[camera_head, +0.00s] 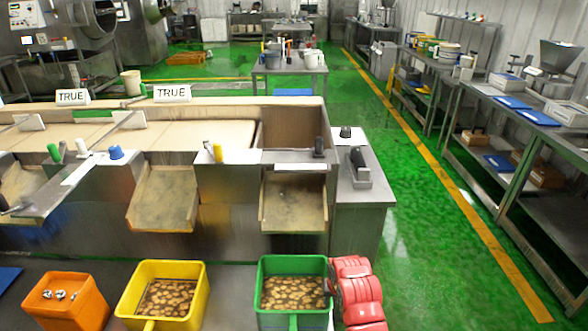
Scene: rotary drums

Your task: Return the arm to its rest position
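The red, rounded, segmented shape at the bottom, just right of the green bin, appears to be my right arm with its gripper (356,292). It overlaps the right edge of the green bin (262,272) in the picture; I cannot tell whether they touch. Its fingertips cannot be made out, so I cannot tell whether it is open, shut or holding anything. My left arm and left gripper are not in view.
A yellow bin (203,290) and the green bin hold round brownish pieces. An orange bin (92,300) stands left. A steel counter with chutes (228,215) runs behind them. Green floor (425,230) is open at right, before steel shelving (520,165).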

